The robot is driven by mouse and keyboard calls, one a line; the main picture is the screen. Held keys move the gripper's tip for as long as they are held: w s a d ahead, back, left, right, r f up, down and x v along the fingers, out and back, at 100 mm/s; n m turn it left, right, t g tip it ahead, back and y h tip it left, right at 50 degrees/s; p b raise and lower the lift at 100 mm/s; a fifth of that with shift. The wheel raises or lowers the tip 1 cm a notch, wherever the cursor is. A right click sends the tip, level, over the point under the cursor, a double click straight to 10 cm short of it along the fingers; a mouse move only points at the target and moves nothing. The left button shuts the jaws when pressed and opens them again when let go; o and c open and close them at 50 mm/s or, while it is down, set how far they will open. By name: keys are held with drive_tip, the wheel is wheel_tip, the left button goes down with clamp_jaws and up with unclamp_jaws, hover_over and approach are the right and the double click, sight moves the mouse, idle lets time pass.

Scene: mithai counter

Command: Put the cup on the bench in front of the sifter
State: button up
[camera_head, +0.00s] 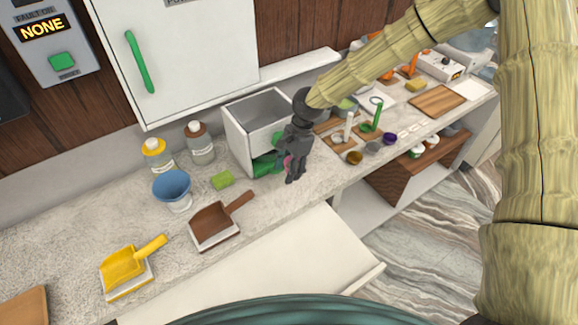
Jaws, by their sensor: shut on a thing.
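My gripper (291,174) is dark grey and points down above the bench (330,178), in front of a white open bin. It is shut on a small pink thing (288,161), mostly hidden by the fingers; this may be the cup, but I cannot tell its shape. I cannot tell whether it touches the bench. I cannot pick out the sifter for certain. A blue bowl-shaped piece on a white base (173,188) stands upright on the bench to the left of my gripper.
The white bin (237,142) has green items at its front. A brown dustpan (212,225), yellow dustpan (124,266), green sponge (222,180) and two bottles (200,148) (158,155) are to the left. Wooden boards and small bowls (354,157) crowd the right. An open drawer (300,262) juts out below.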

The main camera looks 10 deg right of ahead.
drive_tip(key=shift+f+b, duration=1.15)
drive_tip(key=shift+f, duration=0.9)
drive_tip(key=shift+f, duration=0.55)
drive_tip(key=o, duration=1.2)
drive_tip(key=shift+c, duration=0.2)
drive_tip(key=shift+r, duration=0.15)
drive_tip(key=shift+w+d+r, duration=0.15)
drive_tip(key=shift+d+r, duration=0.05)
drive_tip(key=shift+r, duration=0.4)
drive_tip(key=shift+w+d+r+b, duration=0.15)
drive_tip(key=shift+d+r+b, duration=0.15)
drive_tip(key=shift+d+r, duration=0.3)
drive_tip(key=w+d, duration=0.1)
drive_tip(key=d, duration=0.2)
drive_tip(key=w+d, duration=0.2)
drive_tip(key=d, duration=0.2)
drive_tip(key=w+d, duration=0.1)
drive_tip(key=d, duration=0.2)
drive_tip(key=shift+w+d+r, duration=0.1)
drive_tip(key=shift+w+d, duration=0.05)
drive_tip(key=shift+w, duration=0.05)
